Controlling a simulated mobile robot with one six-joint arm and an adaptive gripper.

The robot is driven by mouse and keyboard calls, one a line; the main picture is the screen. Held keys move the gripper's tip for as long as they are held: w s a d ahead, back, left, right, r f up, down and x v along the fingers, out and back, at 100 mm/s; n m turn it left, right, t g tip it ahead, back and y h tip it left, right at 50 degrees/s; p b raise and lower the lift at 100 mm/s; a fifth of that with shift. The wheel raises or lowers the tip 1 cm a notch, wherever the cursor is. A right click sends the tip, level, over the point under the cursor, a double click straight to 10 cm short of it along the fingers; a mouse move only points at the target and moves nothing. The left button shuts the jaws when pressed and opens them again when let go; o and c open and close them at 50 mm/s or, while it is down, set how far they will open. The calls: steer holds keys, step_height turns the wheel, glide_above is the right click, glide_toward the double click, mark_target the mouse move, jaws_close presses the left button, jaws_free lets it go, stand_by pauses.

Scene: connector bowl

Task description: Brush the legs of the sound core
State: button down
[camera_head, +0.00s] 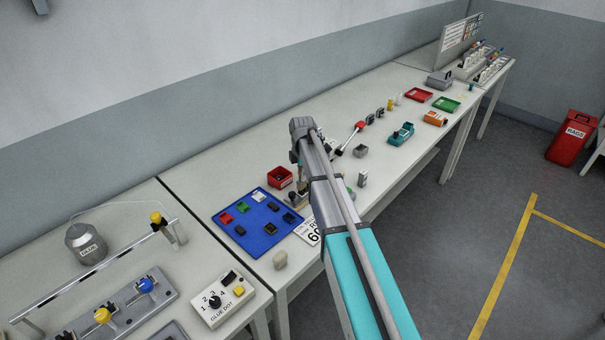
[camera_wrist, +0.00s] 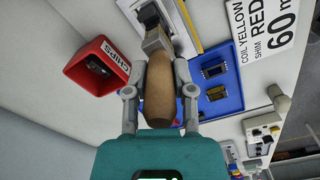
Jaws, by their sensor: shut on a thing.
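My gripper (camera_wrist: 161,80) is shut on the wooden handle of a brush (camera_wrist: 158,100). The brush's metal ferrule and dark end point to the top of the wrist view, over a pale grey piece with a yellow edge (camera_wrist: 188,25). I cannot tell whether the dark end touches anything. Several small dark parts with metal legs lie in the blue tray (camera_head: 247,241), which also shows in the wrist view (camera_wrist: 230,103). I cannot tell which part is the sound core. In the head view my arm hides most of the gripper.
A red CHIPS bin (camera_wrist: 82,72) stands close left of the gripper; it also shows in the head view (camera_head: 280,178). A sign reading 60 (camera_wrist: 265,30) lies right. A glue-dot box (camera_head: 218,298) stands front left. Other parts and trays run along the bench to the right.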

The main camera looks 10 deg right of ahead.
steer(key=shift+w+d, duration=0.15)
steer(key=shift+w+d, duration=0.2)
steer(key=shift+d, duration=0.1)
steer(key=shift+w+d, duration=0.35)
steer(key=shift+d, duration=0.2)
stand_by(0.5)
steer(key=shift+s+a, duration=0.2)
steer(key=shift+a, duration=0.05)
steer(key=shift+s+a, duration=0.4)
steer(key=shift+a, duration=0.2)
steer(key=shift+s+a, duration=0.1)
steer(key=shift+a, duration=0.05)
steer(key=shift+w+d, duration=0.5)
steer(key=shift+d, duration=0.2)
stand_by(0.5)
steer(key=shift+w+d, duration=0.2)
steer(key=shift+d, duration=0.05)
